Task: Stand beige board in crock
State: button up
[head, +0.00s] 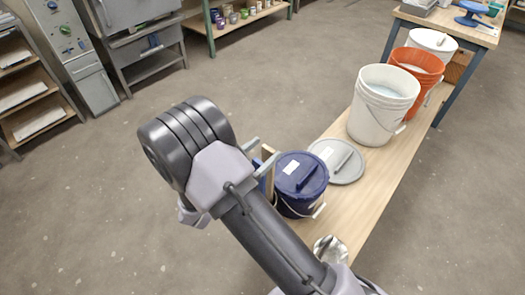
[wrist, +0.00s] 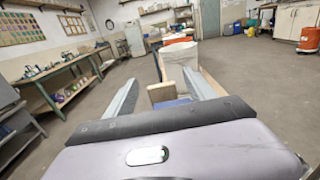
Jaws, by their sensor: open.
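A beige board (head: 268,180) shows as a narrow upright strip beside the dark blue lidded bucket (head: 301,180), partly hidden by my gripper. In the wrist view the beige board (wrist: 161,92) appears between the two fingers, beyond the palm. My gripper (head: 256,156) is open, with its grey fingers at the board's upper part. It also shows in the wrist view (wrist: 160,95), fingers apart. I cannot tell whether either finger touches the board. I cannot make out the crock for certain; a shiny pale round object (head: 330,248) is partly hidden by my arm.
A narrow wooden bench (head: 388,172) carries a grey lid (head: 338,160), a white bucket (head: 382,104), an orange bucket (head: 418,68) and another white bucket (head: 432,41). A table with a blue stand (head: 473,14) is at the far right. The floor at left is clear.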

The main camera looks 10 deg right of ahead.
jog(key=p+v, duration=0.4)
jog(key=v, duration=0.6)
jog(key=shift+p, duration=0.4)
dwell(0.4)
